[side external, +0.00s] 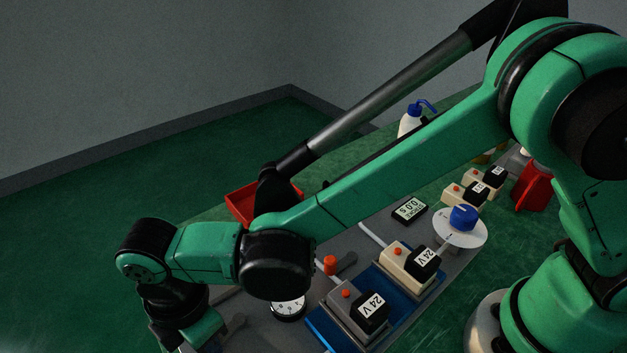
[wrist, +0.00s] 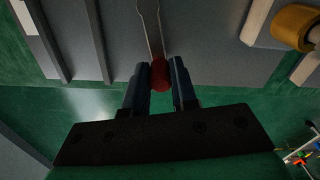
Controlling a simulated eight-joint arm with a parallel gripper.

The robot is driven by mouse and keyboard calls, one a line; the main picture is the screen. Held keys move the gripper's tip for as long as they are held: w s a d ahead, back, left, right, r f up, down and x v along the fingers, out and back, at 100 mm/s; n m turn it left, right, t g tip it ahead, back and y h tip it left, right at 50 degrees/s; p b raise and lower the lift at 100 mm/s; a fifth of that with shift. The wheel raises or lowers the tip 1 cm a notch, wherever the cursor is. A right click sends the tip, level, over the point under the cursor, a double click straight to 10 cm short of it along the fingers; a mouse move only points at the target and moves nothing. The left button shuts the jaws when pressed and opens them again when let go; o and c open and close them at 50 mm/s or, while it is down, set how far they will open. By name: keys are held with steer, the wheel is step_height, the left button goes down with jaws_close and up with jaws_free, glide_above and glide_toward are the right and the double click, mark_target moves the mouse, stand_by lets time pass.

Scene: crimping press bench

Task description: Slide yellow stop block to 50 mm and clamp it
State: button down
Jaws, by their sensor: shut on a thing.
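In the wrist view, my gripper (wrist: 160,82) is shut on a red knob (wrist: 160,74), with one dark blue finger on each side of it. The knob sits at the near end of a thin metal lever (wrist: 150,25) that runs up over the grey bench plate. A rounded yellow piece (wrist: 294,26) shows at the upper right beside pale blocks; I cannot tell whether it is the stop block. No clear yellow stop block shows in the side view. There, my gripper's fingertips are hidden at the lower left. No 50 mm mark is readable.
Dark rails (wrist: 92,35) lie left of the lever. In the side view, a dial gauge (side external: 289,307), a blue tray (side external: 322,334) with two 24 V boxes, a blue knob (side external: 462,216) on a white disc and a red tray (side external: 241,203) stand along the bench.

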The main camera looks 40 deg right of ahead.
steer(key=shift+w+m, duration=0.5)
steer(key=shift+m, duration=0.6)
steer(key=c, duration=0.7)
jaws_free()
steer(key=shift+a, duration=0.1)
steer(key=shift+r, duration=2.85)
